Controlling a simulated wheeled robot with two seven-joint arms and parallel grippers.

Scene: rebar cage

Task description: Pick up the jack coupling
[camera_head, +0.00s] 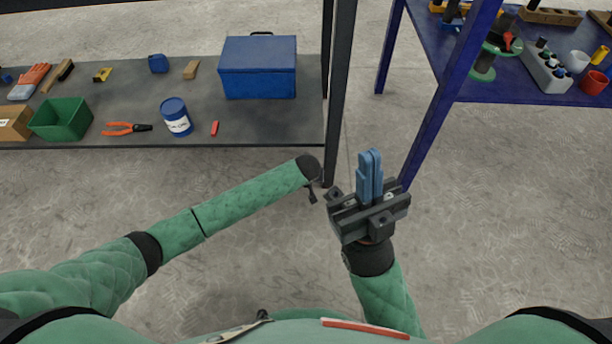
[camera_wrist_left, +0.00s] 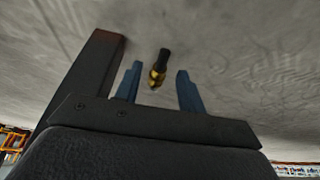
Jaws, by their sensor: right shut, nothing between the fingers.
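A small brass-and-black piece (camera_wrist_left: 158,68), which looks like the jack coupling, shows in the left wrist view beyond the gap between my left fingertips, against the grey floor. My left gripper (camera_wrist_left: 158,86) is open, its two blue fingers apart with nothing gripped. The piece looks apart from both fingers; its exact distance is hard to tell. In the head view my left arm reaches to the dark shelf post, and its fingers and the piece are hidden there. My right gripper (camera_head: 370,162) is shut and empty, its blue fingers together and pointing up over bare floor.
A dark post (camera_head: 341,90) stands close to my left wrist. The grey shelf (camera_head: 260,125) at left holds a blue toolbox (camera_head: 259,68), a green bin (camera_head: 62,119) and a blue can (camera_head: 176,117). A blue table (camera_head: 470,88) with cups stands at right. Floor between is clear.

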